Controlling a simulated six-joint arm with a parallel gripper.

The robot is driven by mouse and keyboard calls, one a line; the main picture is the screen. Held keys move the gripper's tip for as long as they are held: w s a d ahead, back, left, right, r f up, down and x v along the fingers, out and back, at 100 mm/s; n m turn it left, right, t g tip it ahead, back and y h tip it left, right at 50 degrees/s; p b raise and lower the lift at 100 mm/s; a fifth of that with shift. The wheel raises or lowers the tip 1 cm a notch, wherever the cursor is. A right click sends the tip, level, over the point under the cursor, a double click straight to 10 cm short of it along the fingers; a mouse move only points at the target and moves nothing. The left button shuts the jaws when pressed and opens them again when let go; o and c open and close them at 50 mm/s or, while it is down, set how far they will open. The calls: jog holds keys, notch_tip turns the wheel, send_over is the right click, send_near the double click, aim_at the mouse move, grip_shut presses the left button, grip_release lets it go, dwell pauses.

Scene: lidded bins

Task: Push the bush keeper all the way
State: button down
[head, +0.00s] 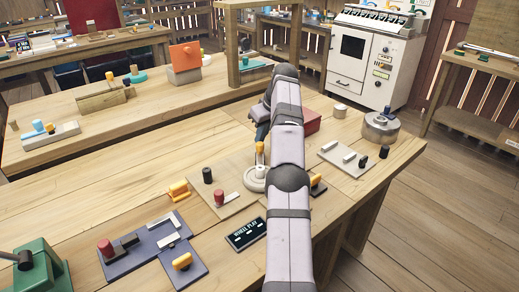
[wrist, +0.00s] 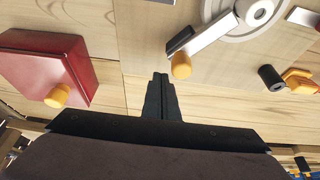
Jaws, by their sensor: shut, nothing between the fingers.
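No part is labelled as the bush keeper, so I cannot tell for certain which it is. A pale board (head: 231,201) on the bench carries a white round hub (head: 256,184) and a yellow-tipped piece. In the wrist view, a light bar (wrist: 210,34) with a dark end and a yellow knob (wrist: 181,66) reaches over the grey disc (wrist: 235,18). My gripper (wrist: 160,78) is shut and empty, its tips pointing toward the board, just left of and below the yellow knob. In the head view, my arm hides part of the board.
A red box (wrist: 42,64) with a yellow knob stands left of my gripper in the wrist view. A black peg (wrist: 271,77) is at right. In the head view, a blue-grey fixture (head: 150,248) and a "WHEEL PLAY" sign (head: 246,234) lie in front.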

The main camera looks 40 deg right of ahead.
jog(key=shift+w+d+p, duration=0.2)
jog(key=shift+w+p, duration=0.1)
jog(key=shift+p, duration=0.5)
notch_tip(320, 180, up, 7)
jog(key=p, duration=0.7)
jog(key=shift+p, duration=0.3)
